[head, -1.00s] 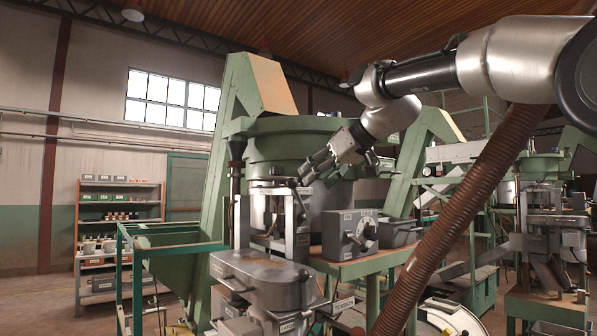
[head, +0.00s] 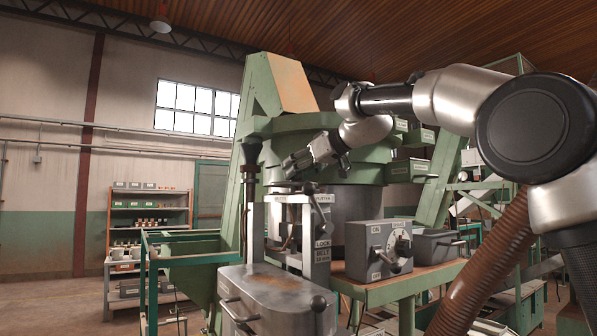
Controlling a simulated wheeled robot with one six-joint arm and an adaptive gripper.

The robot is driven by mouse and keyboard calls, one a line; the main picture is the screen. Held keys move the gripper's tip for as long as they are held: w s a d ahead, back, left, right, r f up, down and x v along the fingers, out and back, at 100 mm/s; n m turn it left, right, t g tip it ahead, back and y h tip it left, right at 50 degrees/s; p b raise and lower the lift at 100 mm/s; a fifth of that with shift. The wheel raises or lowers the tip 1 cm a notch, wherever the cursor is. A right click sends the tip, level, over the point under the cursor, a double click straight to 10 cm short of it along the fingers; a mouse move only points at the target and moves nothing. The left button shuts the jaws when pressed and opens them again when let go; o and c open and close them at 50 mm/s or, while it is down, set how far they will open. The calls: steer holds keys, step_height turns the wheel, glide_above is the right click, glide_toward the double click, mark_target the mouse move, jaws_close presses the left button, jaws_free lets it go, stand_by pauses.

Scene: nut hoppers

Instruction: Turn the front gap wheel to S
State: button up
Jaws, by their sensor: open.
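My gripper (head: 292,166) is open and empty in the head view, pointing left and slightly down in front of the green hopper machine (head: 300,138). It is above the grey lever posts and apart from them. A grey control box (head: 375,264) stands on the green bench, below and right of my gripper. A round pale dial with a dark handle (head: 401,242) is on its right face. The dial's lettering is too small to read. I cannot tell for sure which part is the front gap wheel, nor see a readable S mark.
A grey rounded machine cover (head: 268,284) with ball-ended handles stands at front. A grey bin (head: 437,246) sits right of the control box. A brown ribbed hose (head: 492,262) rises at right. A shelf unit (head: 148,222) stands far left, with open floor before it.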

steer(key=shift+w+a+f, duration=0.15)
steer(key=shift+w+a, duration=0.05)
steer(key=shift+a, duration=0.05)
steer(key=c, duration=1)
steer(key=shift+s, duration=0.1)
